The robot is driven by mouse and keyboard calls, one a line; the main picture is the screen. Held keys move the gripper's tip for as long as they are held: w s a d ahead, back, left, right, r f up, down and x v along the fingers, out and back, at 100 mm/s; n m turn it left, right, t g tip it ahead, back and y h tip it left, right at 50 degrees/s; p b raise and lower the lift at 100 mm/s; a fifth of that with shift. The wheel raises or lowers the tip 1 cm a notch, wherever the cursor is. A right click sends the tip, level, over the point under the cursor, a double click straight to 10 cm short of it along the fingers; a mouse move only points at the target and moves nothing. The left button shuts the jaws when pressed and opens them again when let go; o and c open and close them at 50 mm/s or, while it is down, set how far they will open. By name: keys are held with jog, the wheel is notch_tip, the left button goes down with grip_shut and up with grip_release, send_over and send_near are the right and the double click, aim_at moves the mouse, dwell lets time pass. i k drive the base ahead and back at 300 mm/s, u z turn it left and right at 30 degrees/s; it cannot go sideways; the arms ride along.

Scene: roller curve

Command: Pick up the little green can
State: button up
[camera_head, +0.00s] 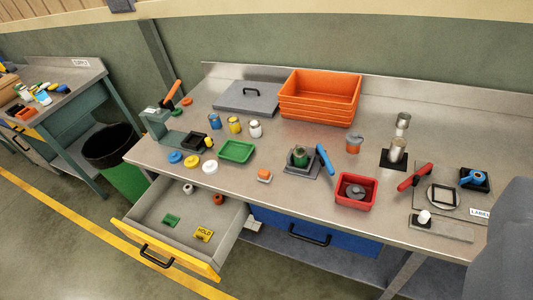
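A small dark green can-like piece (299,155) stands on a grey square plate (289,170) near the middle of the steel workbench (330,140). It is small in the picture, so I cannot tell its exact shape. A blue-handled tool (325,160) lies just to its right. My gripper is not in view, so its distance from the can does not show.
Blue (214,121), yellow (234,124) and white (255,128) cans stand left of it. A green tray (237,150), orange crates (320,95) and a red bin (356,191) are nearby. An open drawer (150,212) juts out at front left.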

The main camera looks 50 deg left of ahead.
aim_at(299, 152)
jog(key=u, duration=0.15)
jog(key=i, duration=1)
jog(key=z, duration=0.1)
